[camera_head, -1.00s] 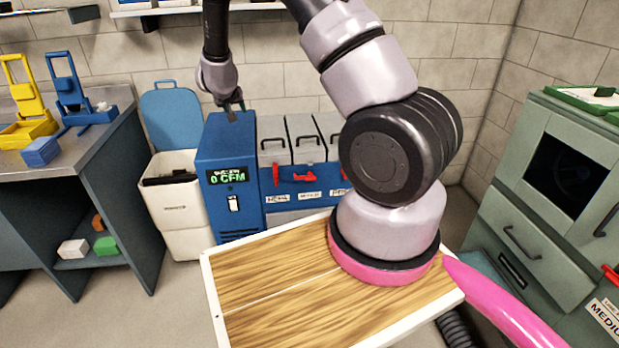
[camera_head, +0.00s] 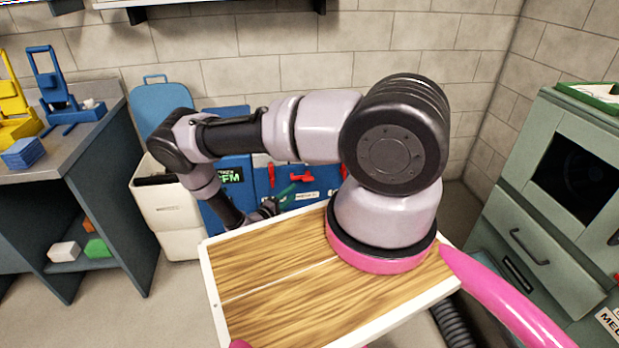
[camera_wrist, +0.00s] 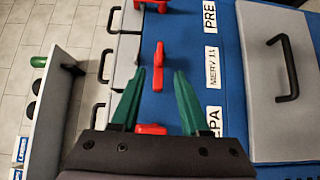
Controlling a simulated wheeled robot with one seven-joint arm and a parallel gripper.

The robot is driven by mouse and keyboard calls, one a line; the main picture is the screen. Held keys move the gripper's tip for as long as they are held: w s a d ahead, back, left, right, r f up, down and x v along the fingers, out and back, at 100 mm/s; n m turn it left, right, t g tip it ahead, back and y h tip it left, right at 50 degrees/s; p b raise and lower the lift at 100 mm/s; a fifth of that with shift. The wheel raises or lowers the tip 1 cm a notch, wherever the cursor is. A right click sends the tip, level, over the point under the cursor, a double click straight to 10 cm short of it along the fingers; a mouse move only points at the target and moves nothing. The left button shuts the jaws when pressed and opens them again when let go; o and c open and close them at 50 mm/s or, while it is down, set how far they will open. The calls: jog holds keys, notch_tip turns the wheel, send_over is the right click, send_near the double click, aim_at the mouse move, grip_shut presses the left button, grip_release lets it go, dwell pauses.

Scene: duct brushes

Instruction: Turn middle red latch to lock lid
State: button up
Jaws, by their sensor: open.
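The blue cabinet (camera_head: 230,190) stands against the back wall. In the wrist view the middle red latch (camera_wrist: 158,66) lies along the cabinet's length, beside the "MERV" label (camera_wrist: 212,67). The red latch nearer the gripper (camera_wrist: 150,129) and the red latch by the "PRE" label (camera_wrist: 150,4) are turned crosswise to it. The middle latch also shows in the head view (camera_head: 301,178). My gripper (camera_wrist: 157,80) is open with green fingers, empty, and lined up with the middle latch between the fingers' directions. I cannot tell the distance to it. In the head view my gripper is partly hidden.
Grey lids with black handles (camera_wrist: 104,65) adjoin the latches. A grey panel with a black handle (camera_wrist: 283,70) is on the other side. My wooden-topped base is in front of the cabinet. A white bin (camera_head: 168,205) and a workbench (camera_head: 100,130) stand left, a green-grey cabinet (camera_head: 500,220) right.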

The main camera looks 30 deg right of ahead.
aim_at(306, 181)
jog(key=x, duration=1.1)
jog(key=shift+s+f, duration=0.1)
jog(key=shift+s, duration=0.05)
grip_shut()
